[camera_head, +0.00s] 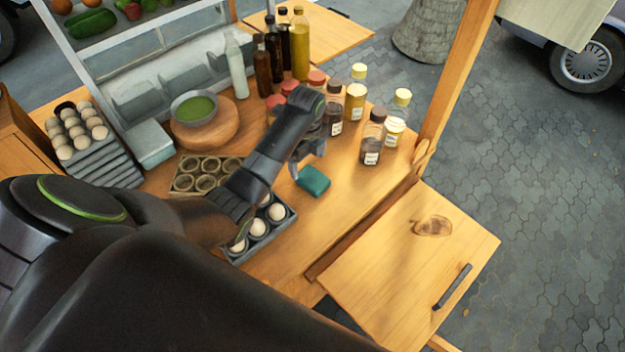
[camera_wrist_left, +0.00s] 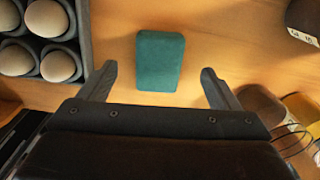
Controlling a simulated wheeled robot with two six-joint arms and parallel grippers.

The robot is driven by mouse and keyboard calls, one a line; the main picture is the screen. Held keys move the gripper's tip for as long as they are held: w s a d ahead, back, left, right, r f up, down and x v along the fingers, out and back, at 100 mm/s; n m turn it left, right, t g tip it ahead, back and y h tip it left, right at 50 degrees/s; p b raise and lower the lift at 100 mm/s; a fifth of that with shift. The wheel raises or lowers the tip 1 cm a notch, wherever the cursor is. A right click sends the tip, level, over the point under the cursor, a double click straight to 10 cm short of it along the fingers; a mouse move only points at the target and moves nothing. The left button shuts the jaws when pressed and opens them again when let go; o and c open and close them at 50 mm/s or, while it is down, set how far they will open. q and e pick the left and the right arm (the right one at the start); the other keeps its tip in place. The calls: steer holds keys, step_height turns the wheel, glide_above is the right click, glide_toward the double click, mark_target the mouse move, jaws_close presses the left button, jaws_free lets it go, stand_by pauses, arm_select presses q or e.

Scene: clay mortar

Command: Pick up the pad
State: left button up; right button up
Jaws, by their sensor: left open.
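The pad is a small green block (camera_head: 313,181) lying flat on the wooden counter (camera_head: 285,235), right of the egg tray. In the left wrist view the pad (camera_wrist_left: 160,61) lies ahead of the fingertips, roughly midway between them and apart from both. My left gripper (camera_head: 309,165) is open and empty, just above and behind the pad in the head view. Its two fingers also show spread apart in the left wrist view (camera_wrist_left: 159,74). My right gripper is not in either view.
A dark tray of eggs (camera_head: 285,222) stands left of the pad. Several jars, one dark (camera_head: 373,137), and tall bottles (camera_head: 299,45) stand behind and right. The counter in front of the pad is clear.

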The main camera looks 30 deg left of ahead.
mark_target(309, 174)
arm_select(q)
steer(key=shift+f, duration=0.85)
steer(key=f, duration=0.1)
steer(key=f+p, duration=0.1)
steer(key=f, duration=0.1)
steer(key=shift+s+d+f, duration=0.1)
steer(key=shift+s+d, duration=0.05)
steer(key=shift+d, duration=0.1)
steer(key=shift+f, duration=0.75)
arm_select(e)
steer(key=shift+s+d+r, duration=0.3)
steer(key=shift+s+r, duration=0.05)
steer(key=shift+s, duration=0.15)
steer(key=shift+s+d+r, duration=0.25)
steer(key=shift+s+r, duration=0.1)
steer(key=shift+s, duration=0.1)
arm_select(q)
steer(key=c, duration=1.1)
steer(key=shift+o, duration=0.2)
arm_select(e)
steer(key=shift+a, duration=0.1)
